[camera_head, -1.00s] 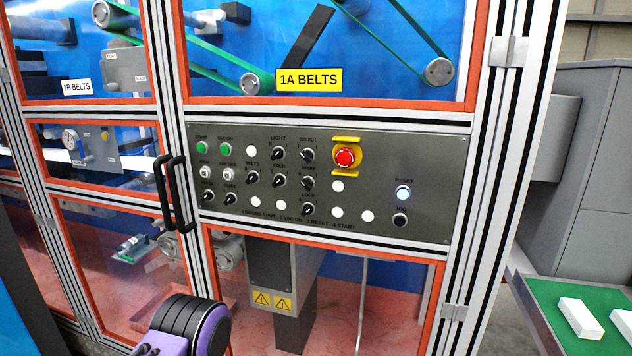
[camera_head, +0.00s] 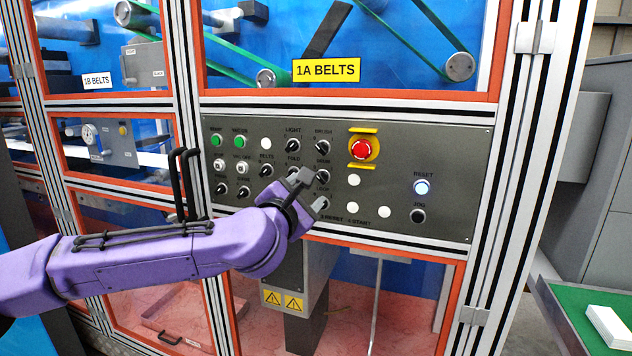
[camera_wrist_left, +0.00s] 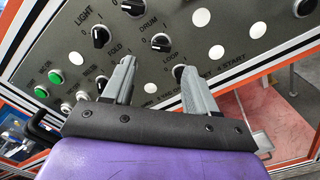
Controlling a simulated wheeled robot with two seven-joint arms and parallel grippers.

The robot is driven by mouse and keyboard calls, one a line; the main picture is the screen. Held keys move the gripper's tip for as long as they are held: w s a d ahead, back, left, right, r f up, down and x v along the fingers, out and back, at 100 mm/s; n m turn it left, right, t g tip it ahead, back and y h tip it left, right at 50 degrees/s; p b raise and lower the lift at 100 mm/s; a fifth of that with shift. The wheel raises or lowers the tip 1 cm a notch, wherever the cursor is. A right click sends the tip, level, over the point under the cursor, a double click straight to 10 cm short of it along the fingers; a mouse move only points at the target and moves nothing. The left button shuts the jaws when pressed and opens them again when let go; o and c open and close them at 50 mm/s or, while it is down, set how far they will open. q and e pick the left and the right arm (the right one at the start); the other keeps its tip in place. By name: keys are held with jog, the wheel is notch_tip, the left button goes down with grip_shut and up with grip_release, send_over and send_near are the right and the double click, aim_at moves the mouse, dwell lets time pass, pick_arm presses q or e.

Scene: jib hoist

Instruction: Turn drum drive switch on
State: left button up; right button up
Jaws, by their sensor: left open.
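The drum switch (camera_head: 323,172) is a small black rotary knob on the grey control panel, below its DRUM label. It also shows in the left wrist view (camera_wrist_left: 161,42), just beyond the fingertips, with its pale mark appearing towards the left. My left gripper (camera_head: 312,190) is in front of the panel, just below and left of the drum switch. In the left wrist view the gripper (camera_wrist_left: 158,66) has its two grey fingers apart with nothing held. The loop knob (camera_wrist_left: 178,72) shows beside the right finger. The fold knob is partly hidden there. My right gripper is out of view.
The brush knob (camera_head: 323,147) and light knob (camera_head: 293,144) are close above. A red emergency stop (camera_head: 365,149) with yellow guards and a lit reset button (camera_head: 421,187) are to the right. Black door handles (camera_head: 183,185) stick out at left. A green-topped table (camera_head: 570,315) stands at lower right.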

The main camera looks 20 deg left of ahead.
aim_at(320, 178)
pick_arm(q)
jog(key=w+p, duration=0.1)
jog(key=w, duration=0.5)
jog(key=shift+w+d+p, duration=0.1)
jog(key=shift+w+p, duration=0.25)
jog(key=shift+w, duration=0.05)
jog(key=shift+f, duration=0.1)
jog(key=c, duration=1.1)
jog(key=shift+o, duration=0.2)
jog(key=m+p, duration=0.1)
jog(key=m, duration=0.2)
jog(key=shift+m, duration=0.4)
jog(key=m, duration=0.2)
jog(key=m+p, duration=0.1)
jog(key=m, duration=0.2)
jog(key=shift+r+m, duration=0.2)
jog(key=shift+m, duration=0.1)
jog(key=m+p, duration=0.2)
jog(key=m, duration=0.2)
jog(key=shift+m+p, duration=0.4)
jog(key=shift+m, duration=1.9)
